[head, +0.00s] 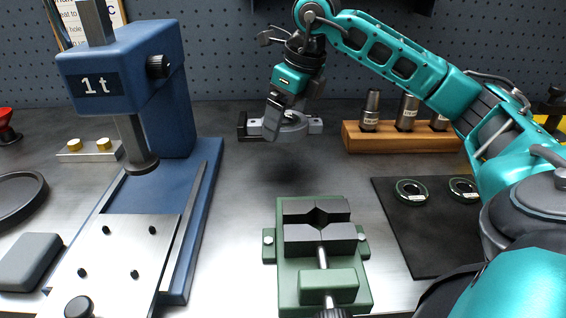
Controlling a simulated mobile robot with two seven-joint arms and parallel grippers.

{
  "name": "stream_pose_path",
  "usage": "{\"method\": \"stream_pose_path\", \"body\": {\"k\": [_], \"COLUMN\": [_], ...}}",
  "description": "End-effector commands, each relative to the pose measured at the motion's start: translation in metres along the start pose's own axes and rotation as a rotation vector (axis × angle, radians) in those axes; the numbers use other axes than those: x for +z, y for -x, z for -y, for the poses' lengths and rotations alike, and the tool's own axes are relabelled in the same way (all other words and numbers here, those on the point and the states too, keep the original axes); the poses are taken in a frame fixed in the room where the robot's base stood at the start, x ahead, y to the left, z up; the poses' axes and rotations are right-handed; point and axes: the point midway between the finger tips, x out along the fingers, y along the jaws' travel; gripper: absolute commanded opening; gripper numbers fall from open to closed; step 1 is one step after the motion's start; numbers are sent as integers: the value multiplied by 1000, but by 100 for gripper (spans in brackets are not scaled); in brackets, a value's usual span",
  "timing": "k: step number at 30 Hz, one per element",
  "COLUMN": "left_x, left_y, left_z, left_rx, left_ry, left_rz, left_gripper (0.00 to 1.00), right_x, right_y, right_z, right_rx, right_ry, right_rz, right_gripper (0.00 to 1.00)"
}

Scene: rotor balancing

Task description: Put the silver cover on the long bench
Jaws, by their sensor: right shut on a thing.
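My right gripper (272,122) is shut on the silver cover (293,121), a grey piece with a round raised middle and a small lug at its right end. The fingers hide part of the cover. It is held in the air above the back of the grey metal bench (240,235), with a soft dark shadow on the top below it. I cannot tell from this view whether this surface is the long bench. My left gripper is not in view.
A blue press (175,110) stands left, and a green vise (318,290) stands at front centre. A wooden block (400,140) with metal holders is at back right. A black mat (415,240) carries two rings. Bare bench shows between press and vise.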

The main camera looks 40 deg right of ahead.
Motion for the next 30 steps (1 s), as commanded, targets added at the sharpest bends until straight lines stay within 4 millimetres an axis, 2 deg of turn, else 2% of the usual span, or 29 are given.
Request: {"method": "stream_pose_path", "body": {"k": [1, 4, 11, 18, 22, 30], "left_x": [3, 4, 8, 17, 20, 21], "left_y": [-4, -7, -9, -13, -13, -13], "left_z": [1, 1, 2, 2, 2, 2], "left_rx": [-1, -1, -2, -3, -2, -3], "left_ry": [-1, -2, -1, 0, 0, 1], "left_rz": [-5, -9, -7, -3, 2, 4], "left_gripper": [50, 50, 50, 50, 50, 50], "right_x": [-4, -8, -13, -22, -23, -23], "right_y": [-13, -30, -47, -78, -86, -86], "right_z": [1, 0, 1, 1, 0, 0], "right_rx": [-2, -2, -2, -2, -2, -2], "right_ry": [-1, 0, 0, 0, 0, 0], "right_rz": [0, 3, 5, 4, 5, 6], "right_gripper": [38, 38, 38, 38, 38, 38]}}
